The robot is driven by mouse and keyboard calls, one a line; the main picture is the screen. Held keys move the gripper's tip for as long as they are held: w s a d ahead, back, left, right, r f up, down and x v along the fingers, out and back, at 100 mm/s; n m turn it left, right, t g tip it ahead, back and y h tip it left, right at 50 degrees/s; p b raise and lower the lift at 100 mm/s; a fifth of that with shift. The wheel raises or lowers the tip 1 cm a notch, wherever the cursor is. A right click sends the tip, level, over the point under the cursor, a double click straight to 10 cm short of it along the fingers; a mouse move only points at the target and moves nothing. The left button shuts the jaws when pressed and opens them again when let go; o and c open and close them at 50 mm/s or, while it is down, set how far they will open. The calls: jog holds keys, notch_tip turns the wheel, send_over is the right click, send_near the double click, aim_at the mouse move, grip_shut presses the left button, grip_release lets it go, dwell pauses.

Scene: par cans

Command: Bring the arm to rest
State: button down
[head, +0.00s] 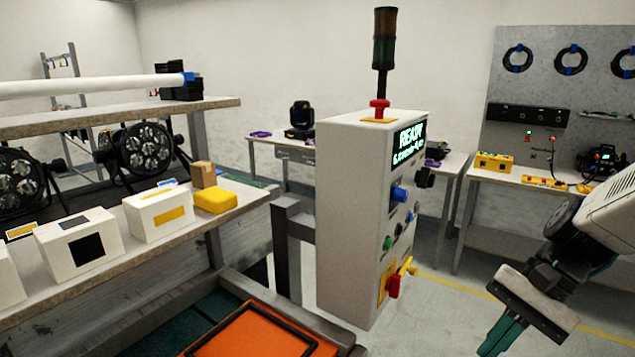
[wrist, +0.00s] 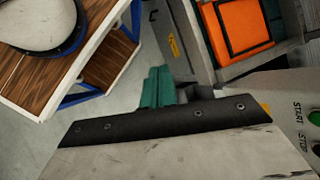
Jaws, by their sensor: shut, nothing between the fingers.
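My gripper (head: 503,335) hangs at the lower right of the head view, with its teal fingers pointing down and to the left. The fingers are together and nothing is between them. In the wrist view the teal fingers of my gripper (wrist: 158,82) also show closed and empty, above the dark edge of the pale wrist plate. The gripper is in free air to the right of the grey control cabinet (head: 345,215) and touches nothing that I can see. The fingertips lie close to the bottom edge of the head view.
Left of the cabinet a shelf (head: 140,252) holds white boxes and a yellow block (head: 215,200). An orange panel (head: 262,335) lies low in front; the wrist view shows it too (wrist: 240,25). A wood-topped stand (wrist: 113,58) is at the wrist view's left. Open floor lies behind my gripper.

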jog(key=s+r+n+t+h, duration=0.3)
jog(key=s+r+n+h, duration=0.3)
jog(key=s+n+h, duration=0.1)
jog(key=shift+s+d+r+n+t, duration=0.3)
jog(key=shift+s+r+n, duration=0.15)
jog(key=shift+s, duration=0.6)
dwell(0.9)
